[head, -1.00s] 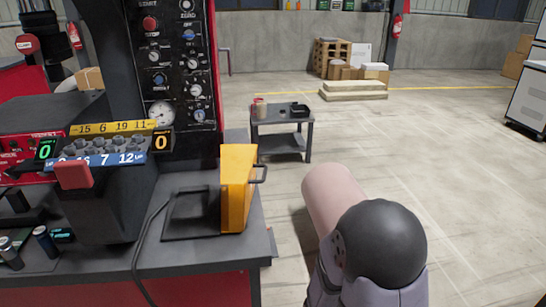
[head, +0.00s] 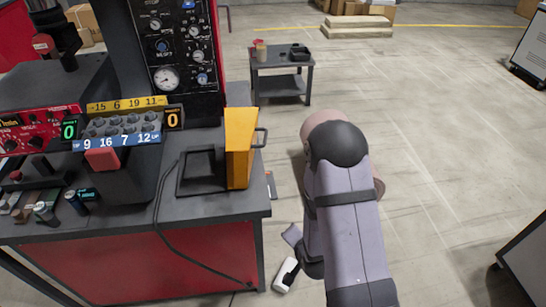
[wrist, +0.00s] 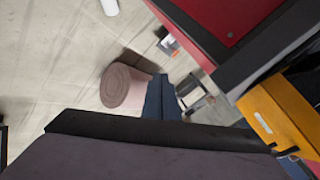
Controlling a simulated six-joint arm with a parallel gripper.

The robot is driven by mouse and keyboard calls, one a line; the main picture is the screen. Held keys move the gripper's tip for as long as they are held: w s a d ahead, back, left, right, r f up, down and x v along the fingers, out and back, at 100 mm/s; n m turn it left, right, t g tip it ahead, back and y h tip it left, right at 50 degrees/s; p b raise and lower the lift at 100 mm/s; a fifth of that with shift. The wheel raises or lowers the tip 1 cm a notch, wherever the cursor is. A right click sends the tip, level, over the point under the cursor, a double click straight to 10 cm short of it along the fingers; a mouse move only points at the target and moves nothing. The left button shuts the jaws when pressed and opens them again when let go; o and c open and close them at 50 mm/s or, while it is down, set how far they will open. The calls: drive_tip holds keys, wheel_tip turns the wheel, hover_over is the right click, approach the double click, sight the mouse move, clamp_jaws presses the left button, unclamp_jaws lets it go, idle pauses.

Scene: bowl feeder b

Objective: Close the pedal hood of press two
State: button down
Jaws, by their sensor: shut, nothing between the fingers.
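The yellow hood (head: 240,148) stands upright along the right side of a black square frame (head: 181,186) on the bench top, its black handle (head: 262,138) facing right. The frame is uncovered. I cannot read a label naming the press. In the wrist view the hood (wrist: 283,115) is at the right, partly cut off. My gripper (wrist: 160,98) shows there as dark blue fingers, closed together and empty. They are left of the hood, apart from it and outside the bench edge. In the head view I cannot make out the fingertips.
A control panel (head: 180,45) and a button console (head: 118,128) stand left of the hood. A cable crosses the bench front. A pink cylinder (wrist: 127,87) shows left of the fingers. A small grey table (head: 282,60) stands behind.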

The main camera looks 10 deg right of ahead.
drive_tip(key=w+r+m+t, duration=0.4)
drive_tip(key=r+m, duration=0.1)
drive_tip(key=r, duration=0.4)
drive_tip(key=w+r+m+t, duration=0.4)
drive_tip(key=r+m+t, duration=0.1)
drive_tip(key=r, duration=0.4)
drive_tip(key=shift+r+m, duration=0.25)
drive_tip(key=shift+m, duration=0.05)
drive_tip(key=w+b, duration=0.2)
drive_tip(key=b, duration=0.3)
drive_tip(key=w+b, duration=0.2)
drive_tip(key=b, duration=0.3)
drive_tip(key=shift+w+f+b, duration=0.2)
drive_tip(key=shift+w+b, duration=0.15)
drive_tip(key=shift+w, duration=0.05)
drive_tip(key=shift+b, duration=0.4)
